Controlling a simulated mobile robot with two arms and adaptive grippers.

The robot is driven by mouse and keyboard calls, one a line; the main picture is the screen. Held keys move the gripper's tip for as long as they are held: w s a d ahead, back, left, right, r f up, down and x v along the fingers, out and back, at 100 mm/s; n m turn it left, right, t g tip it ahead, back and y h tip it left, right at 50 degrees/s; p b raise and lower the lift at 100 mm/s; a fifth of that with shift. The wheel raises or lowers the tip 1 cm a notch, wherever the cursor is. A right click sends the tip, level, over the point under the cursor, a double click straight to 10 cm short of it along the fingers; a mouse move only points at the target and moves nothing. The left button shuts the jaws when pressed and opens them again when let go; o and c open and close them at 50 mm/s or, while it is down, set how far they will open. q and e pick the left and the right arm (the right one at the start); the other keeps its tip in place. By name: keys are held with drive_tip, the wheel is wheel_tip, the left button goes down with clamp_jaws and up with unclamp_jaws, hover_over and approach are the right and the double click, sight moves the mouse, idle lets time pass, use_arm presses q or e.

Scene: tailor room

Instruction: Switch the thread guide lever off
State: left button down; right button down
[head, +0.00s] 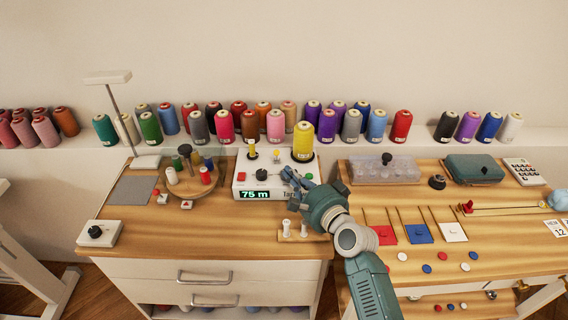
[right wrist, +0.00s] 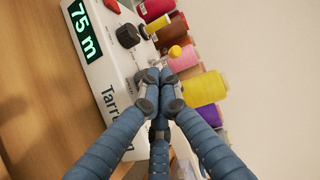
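A white winding machine (head: 272,190) stands on the wooden worktop with its display reading 75 m. It also shows on the left of the right wrist view (right wrist: 110,78). A small yellow ball-shaped knob (head: 276,153) rises from its top; it may be the lever's end. The ball shows in the right wrist view (right wrist: 176,51), just beyond my fingers. I cannot tell which way the lever is set. My right gripper (head: 287,175) hovers at the machine's front right, its fingertips drawn together with nothing visible between them. My left gripper is out of view.
A large yellow spool (head: 303,142) stands on the machine's right. A black knob (head: 261,174) and red button (head: 241,176) are on its left. A glass-covered carousel (head: 188,180) stands left of it. A small rack with white pegs (head: 303,236) is in front.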

sight(277, 155)
drive_tip(key=shift+w+a+r, duration=0.15)
drive_tip(key=shift+w+a, duration=0.2)
drive_tip(key=shift+w, duration=0.3)
drive_tip(key=shift+w+a+r, duration=0.15)
drive_tip(key=shift+w+a, duration=0.2)
drive_tip(key=shift+w, duration=0.25)
drive_tip(key=shift+w+a, duration=0.2)
drive_tip(key=shift+w, duration=0.1)
drive_tip(key=shift+w+a, duration=0.1)
drive_tip(key=shift+w, duration=0.15)
use_arm(q)
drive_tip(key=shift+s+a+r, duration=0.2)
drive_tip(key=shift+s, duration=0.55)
drive_tip(key=shift+p, duration=0.3)
use_arm(e)
drive_tip(key=shift+r, duration=0.1)
